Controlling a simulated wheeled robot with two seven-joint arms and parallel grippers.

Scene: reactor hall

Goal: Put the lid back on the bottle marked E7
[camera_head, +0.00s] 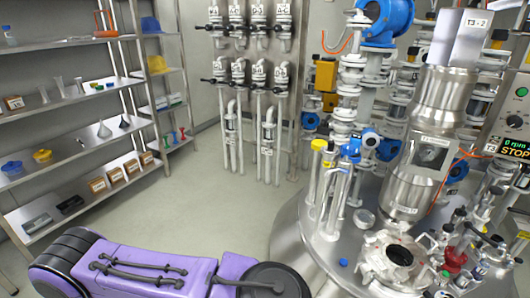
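I see no bottle whose marking reads E7. A small clear bottle with a blue top (9,36) stands on the upper shelf at the far left, and any marking on it is too small to read. A small blue cap-like piece (343,262) is on the steel reactor top at the lower right; I cannot tell whether it is a loose lid or a fitting. Neither of my grippers shows. A purple arm link of mine lies across the bottom left, and its gripper end is out of view.
Steel shelves (75,139) with funnels, bowls and small boxes line the left wall. The reactor vessel (299,232), crowded with pipes, valves and an open port (399,255), fills the right. Grey floor (215,215) between them is clear. White pipes (268,145) stand at the back wall.

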